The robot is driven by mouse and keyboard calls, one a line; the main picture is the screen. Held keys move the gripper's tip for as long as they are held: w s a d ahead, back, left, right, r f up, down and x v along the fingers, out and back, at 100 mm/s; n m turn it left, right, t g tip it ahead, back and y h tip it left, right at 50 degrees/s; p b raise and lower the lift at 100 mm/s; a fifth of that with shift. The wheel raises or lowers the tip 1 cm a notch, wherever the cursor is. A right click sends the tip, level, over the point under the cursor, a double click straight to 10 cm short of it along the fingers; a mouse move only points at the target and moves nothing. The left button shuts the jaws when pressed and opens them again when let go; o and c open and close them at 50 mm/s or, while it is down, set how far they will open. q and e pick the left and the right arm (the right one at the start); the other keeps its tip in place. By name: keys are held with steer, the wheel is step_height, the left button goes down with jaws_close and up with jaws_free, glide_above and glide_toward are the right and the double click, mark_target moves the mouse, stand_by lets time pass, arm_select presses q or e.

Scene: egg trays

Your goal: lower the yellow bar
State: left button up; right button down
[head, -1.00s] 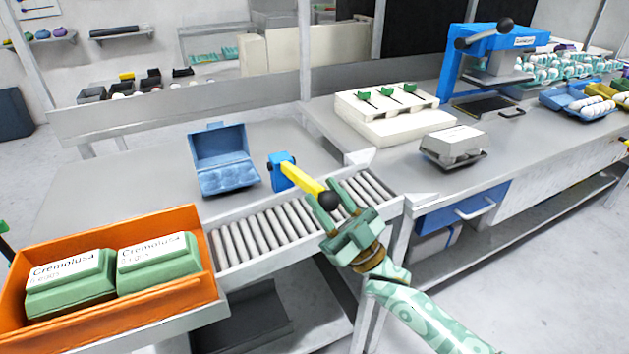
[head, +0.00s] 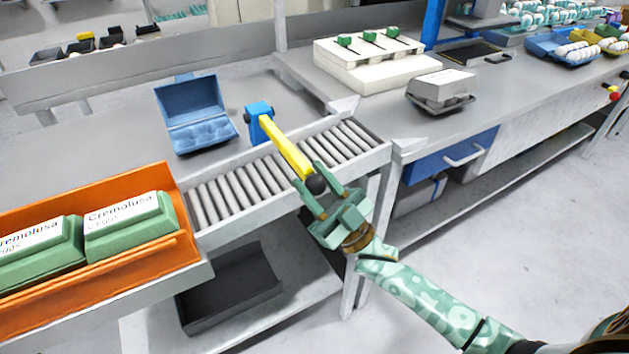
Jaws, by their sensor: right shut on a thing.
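The yellow bar (head: 287,148) runs from a blue bracket (head: 258,122) at the back of the roller conveyor, across the rollers toward the front. A black ball knob (head: 316,184) sits at its near end. My right gripper (head: 322,190) is at the knob, its fingers on either side, and is shut on it. The bar slopes down toward the knob in the picture; its exact height above the rollers is hard to tell. My left gripper is not in view.
The roller conveyor (head: 232,187) lies under the bar. An orange crate (head: 184,222) with green egg boxes stands at its left end. An open blue egg box (head: 190,105) is behind. A grey egg box (head: 441,86) stands on the right counter.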

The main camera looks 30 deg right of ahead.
steer(key=shift+f, duration=0.3)
steer(key=c, duration=1)
jaws_free()
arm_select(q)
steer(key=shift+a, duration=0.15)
arm_select(e)
steer(key=shift+o, duration=0.2)
steer(key=shift+r, duration=0.1)
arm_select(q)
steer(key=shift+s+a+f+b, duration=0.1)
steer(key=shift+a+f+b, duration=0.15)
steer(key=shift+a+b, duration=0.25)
arm_select(e)
steer(key=v, duration=1.6)
steer(key=shift+s, duration=0.15)
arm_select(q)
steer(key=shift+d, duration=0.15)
